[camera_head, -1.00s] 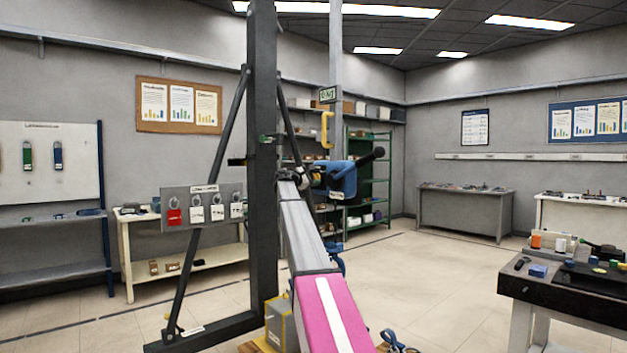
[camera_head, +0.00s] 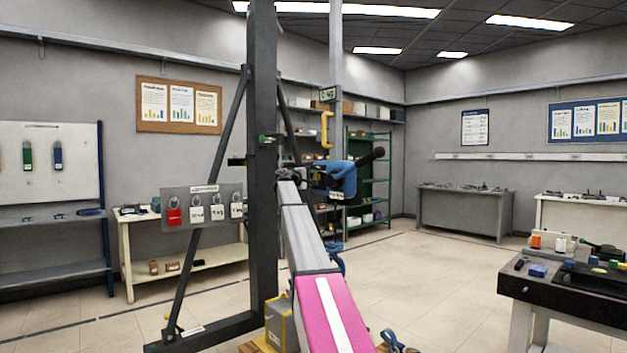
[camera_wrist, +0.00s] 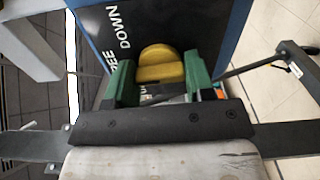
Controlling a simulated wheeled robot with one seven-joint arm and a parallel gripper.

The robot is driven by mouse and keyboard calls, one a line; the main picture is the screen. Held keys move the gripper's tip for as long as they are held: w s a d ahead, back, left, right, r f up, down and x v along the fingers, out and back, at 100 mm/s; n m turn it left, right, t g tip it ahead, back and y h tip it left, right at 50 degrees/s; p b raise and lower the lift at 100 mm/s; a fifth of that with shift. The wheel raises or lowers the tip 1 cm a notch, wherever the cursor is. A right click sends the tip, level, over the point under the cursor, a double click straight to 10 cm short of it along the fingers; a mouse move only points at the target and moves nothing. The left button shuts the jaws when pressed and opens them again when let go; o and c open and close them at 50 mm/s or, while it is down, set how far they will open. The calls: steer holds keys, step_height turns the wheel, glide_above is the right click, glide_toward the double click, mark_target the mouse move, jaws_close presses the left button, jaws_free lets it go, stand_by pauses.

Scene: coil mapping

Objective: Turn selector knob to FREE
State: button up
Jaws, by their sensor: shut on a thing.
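The yellow selector knob (camera_wrist: 160,62) is in the wrist view, on a dark panel face (camera_wrist: 103,62) with a blue edge. White lettering reads DOWN, and beside it "EE" shows, the end of a partly hidden word. My gripper (camera_wrist: 161,76) has its green fingers on either side of the knob and is shut on it. In the head view, the blue box (camera_head: 343,181) with a black handle stands at the end of my arm; the knob is not clearly visible there.
A dark upright post (camera_head: 262,150) with slanted braces stands just left of my arm. A hanging tag panel (camera_head: 185,192) is beside it. A yellow hook (camera_head: 327,130) hangs above the blue box. A cluttered workbench (camera_head: 570,298) is at right; the floor between is open.

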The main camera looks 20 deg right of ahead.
steer(key=shift+m, duration=0.4)
steer(key=o, duration=0.9)
steer(key=shift+s+a, duration=0.1)
steer(key=shift+a, duration=0.05)
steer(key=v, duration=1)
steer(key=shift+s+a, duration=0.1)
steer(key=shift+a, duration=0.15)
